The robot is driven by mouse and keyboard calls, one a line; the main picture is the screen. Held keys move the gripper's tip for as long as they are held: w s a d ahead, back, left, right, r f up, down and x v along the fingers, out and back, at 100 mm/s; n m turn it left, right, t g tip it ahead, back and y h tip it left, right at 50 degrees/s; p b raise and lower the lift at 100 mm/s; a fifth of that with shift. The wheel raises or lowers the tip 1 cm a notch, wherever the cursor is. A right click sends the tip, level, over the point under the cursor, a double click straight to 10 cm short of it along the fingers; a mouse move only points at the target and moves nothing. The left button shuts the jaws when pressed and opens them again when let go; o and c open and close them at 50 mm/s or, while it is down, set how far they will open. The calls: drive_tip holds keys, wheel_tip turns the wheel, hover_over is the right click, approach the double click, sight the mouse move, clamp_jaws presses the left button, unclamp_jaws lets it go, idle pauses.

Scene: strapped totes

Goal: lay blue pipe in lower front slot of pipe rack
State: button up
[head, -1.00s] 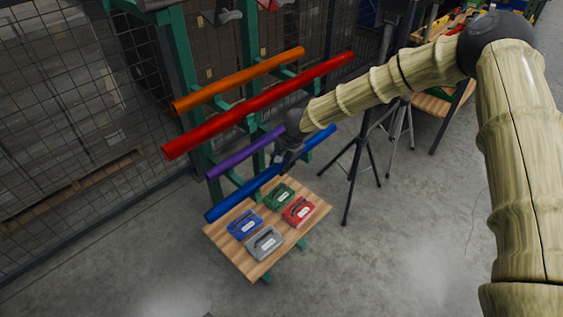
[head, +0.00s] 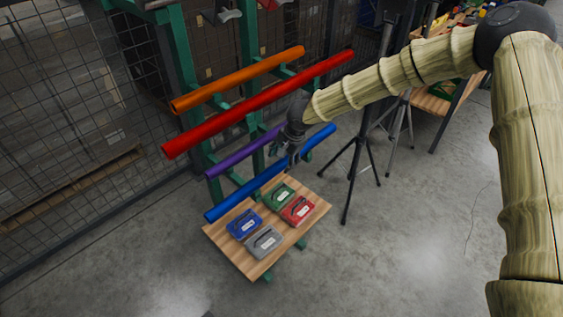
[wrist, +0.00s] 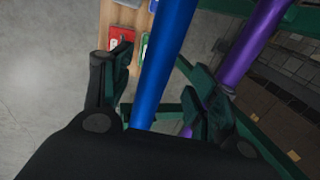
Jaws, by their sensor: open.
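The blue pipe (head: 240,194) lies lengthwise at the low front of the green pipe rack (head: 181,62), in front of and below the purple pipe (head: 232,155). It appears to be at the lower front slot, but the contact with the rack arms is hard to see. My gripper (head: 290,158) is open at the pipe's middle to right part. In the wrist view the blue pipe (wrist: 166,50) runs between the two spread fingers (wrist: 155,92), with a gap visible on both sides. The purple pipe (wrist: 247,55) passes beyond the right finger.
A red pipe (head: 260,104) and an orange pipe (head: 238,79) lie higher on the rack. Below is a small wooden table (head: 222,243) with several coloured cases. A black tripod (head: 352,165) stands right of the pipe's end. Mesh fencing (head: 70,100) is at left.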

drive_tip(key=v, duration=0.9)
drive_tip(key=s+d+f+n+h, duration=0.2)
drive_tip(key=s+d+f, duration=0.3)
drive_tip(key=s+f, duration=0.6)
drive_tip(key=s+d+f+n+h, duration=0.2)
drive_tip(key=s+d+f, duration=0.3)
drive_tip(key=s+f, duration=0.5)
drive_tip(key=s+d+f+n+g, duration=0.1)
drive_tip(key=s+d+f, duration=0.1)
drive_tip(key=s, duration=0.7)
drive_tip(key=s+d+f+n+y, duration=0.1)
drive_tip(key=s+d+f+n, duration=0.1)
drive_tip(key=s, duration=0.6)
drive_tip(key=s+d+f+n+g, duration=0.1)
drive_tip(key=s+d+f, duration=0.2)
drive_tip(key=s, duration=0.6)
drive_tip(key=shift+s+d+f+n+g, duration=0.3)
drive_tip(key=shift+d+f, duration=0.05)
drive_tip(key=shift+d, duration=0.8)
